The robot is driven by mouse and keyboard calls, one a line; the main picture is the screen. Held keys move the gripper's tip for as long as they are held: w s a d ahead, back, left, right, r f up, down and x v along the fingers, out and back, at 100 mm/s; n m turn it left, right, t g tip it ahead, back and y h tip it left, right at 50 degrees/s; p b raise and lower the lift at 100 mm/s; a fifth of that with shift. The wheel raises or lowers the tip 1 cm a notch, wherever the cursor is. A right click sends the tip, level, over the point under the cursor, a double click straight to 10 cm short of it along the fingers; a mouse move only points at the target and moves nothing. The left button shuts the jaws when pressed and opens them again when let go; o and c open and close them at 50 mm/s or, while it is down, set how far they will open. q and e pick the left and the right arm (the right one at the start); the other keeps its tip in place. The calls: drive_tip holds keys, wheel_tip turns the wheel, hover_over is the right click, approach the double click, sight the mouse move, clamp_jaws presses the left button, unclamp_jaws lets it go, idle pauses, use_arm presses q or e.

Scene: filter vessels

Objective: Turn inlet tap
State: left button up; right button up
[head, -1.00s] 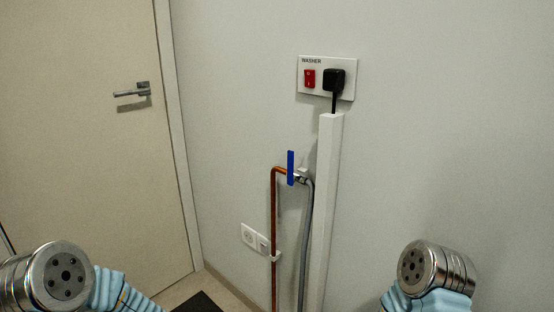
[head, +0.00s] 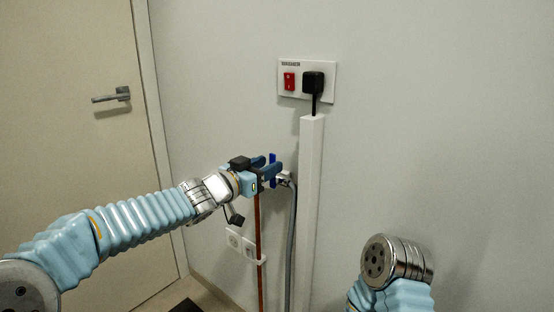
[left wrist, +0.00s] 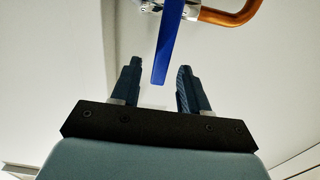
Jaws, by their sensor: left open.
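The inlet tap has a blue lever handle (head: 272,158) that stands upright on the wall pipe in the head view, partly hidden by my gripper. In the left wrist view the lever (left wrist: 167,45) hangs from the metal valve (left wrist: 185,9), its free end at the gap between my fingers. My left gripper (head: 273,171) is open at the tap, and its fingers also show apart in the left wrist view (left wrist: 160,84), one on each side of the lever's line. I see no contact with the lever. My right arm is at the lower right; its gripper is out of view.
A copper pipe (head: 259,270) and a grey hose (head: 293,240) run down from the tap. A white cable duct (head: 311,200) stands just right of them. Above is a washer panel (head: 325,82) with a red switch and black plug. A door (head: 80,130) is at left.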

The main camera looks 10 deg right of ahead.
sight(277, 181)
use_arm(q)
drive_tip(key=x, duration=0.4)
drive_tip(key=shift+w+d+p, duration=0.3)
drive_tip(key=shift+p, duration=0.1)
drive_tip(key=shift+c, duration=0.4)
clamp_jaws()
